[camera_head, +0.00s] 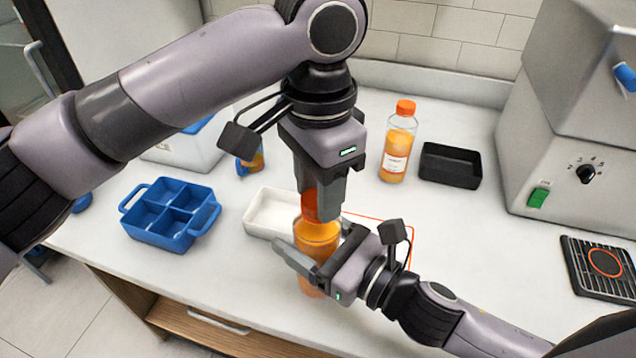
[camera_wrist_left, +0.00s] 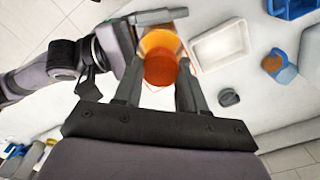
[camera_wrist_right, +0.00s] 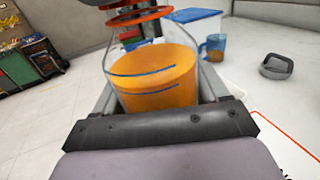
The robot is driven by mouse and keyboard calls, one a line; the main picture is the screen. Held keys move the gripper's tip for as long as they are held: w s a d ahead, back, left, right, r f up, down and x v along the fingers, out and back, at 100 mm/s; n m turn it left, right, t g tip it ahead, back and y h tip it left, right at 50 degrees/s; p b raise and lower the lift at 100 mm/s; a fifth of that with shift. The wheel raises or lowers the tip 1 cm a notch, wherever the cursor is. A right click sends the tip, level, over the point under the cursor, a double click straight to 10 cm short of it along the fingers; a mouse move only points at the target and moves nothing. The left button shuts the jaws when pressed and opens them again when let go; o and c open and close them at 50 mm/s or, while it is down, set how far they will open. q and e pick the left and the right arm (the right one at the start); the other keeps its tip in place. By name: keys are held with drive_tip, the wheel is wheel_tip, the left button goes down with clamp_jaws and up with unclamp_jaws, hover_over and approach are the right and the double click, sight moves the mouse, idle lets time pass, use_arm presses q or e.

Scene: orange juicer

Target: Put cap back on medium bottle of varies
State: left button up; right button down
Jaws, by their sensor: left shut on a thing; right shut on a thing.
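The medium bottle (camera_head: 308,270) holds orange juice and stands roughly upright near the counter's front; it also shows in the right wrist view (camera_wrist_right: 155,80). My right gripper (camera_head: 318,252) is shut around its body. My left gripper (camera_head: 322,198) points down from above and is shut on the orange cap (camera_head: 312,208), which also shows between the fingers in the left wrist view (camera_wrist_left: 160,69). The cap is over the bottle's mouth. In the right wrist view an orange ring (camera_wrist_right: 138,16) shows above the bottle; I cannot tell whether cap and neck touch.
A white tray (camera_head: 262,218) is just behind the bottle. A blue divided caddy (camera_head: 160,238) is at left. A capped juice bottle (camera_head: 397,145), black tray (camera_head: 450,180) and grey machine (camera_head: 560,150) stand behind and right. A blue-handled cup (camera_wrist_right: 215,46) and grey handled piece (camera_wrist_right: 276,67) lie beyond.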

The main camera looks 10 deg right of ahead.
use_arm(q)
drive_tip(key=m, duration=0.4)
drive_tip(key=shift+m, duration=0.4)
drive_tip(key=m, duration=0.4)
drive_tip(key=shift+m, duration=0.3)
drive_tip(key=m, duration=0.4)
drive_tip(key=shift+m, duration=0.3)
drive_tip(key=m, duration=0.4)
drive_tip(key=shift+a+m, duration=0.1)
drive_tip(key=shift+m, duration=0.2)
drive_tip(key=m, duration=0.4)
drive_tip(key=shift+m, duration=0.3)
drive_tip(key=m, duration=0.4)
drive_tip(key=shift+m, duration=0.4)
drive_tip(key=m, duration=0.4)
drive_tip(key=shift+m, duration=0.3)
drive_tip(key=m, duration=0.4)
